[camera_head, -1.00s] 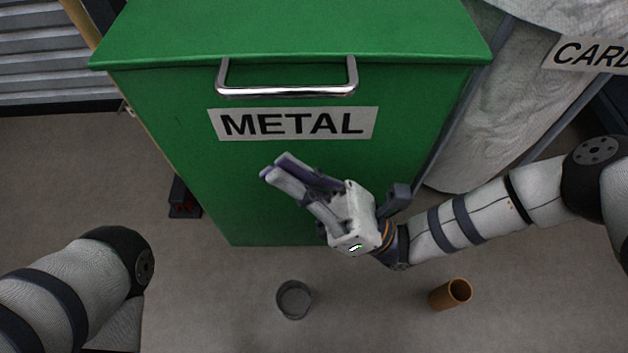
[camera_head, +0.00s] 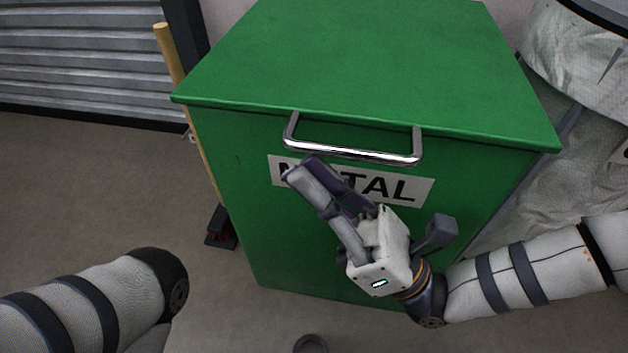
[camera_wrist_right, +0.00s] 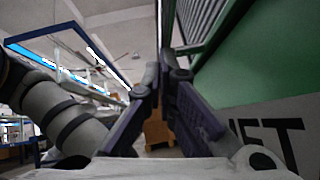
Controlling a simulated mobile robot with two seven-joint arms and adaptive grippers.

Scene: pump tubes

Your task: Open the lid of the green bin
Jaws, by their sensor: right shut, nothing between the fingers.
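The green bin (camera_head: 240,190) stands in front of me in the head view with its flat green lid (camera_head: 370,60) closed. A chrome handle (camera_head: 350,154) is fixed to the lid's front edge. My right gripper (camera_head: 302,170) is shut and empty, just below the handle's left part, in front of the METAL label (camera_head: 410,188), and hides some of its letters. In the right wrist view, the shut fingers (camera_wrist_right: 160,70) show beside the green bin wall (camera_wrist_right: 250,70). I cannot tell whether they touch the bin. Only part of my left arm shows at lower left; its gripper is out of view.
A pale fabric bag (camera_head: 570,75) stands close on the bin's right. A wooden pole (camera_head: 172,60) leans at the bin's left, before a grey shutter (camera_head: 80,60). The floor at left is clear.

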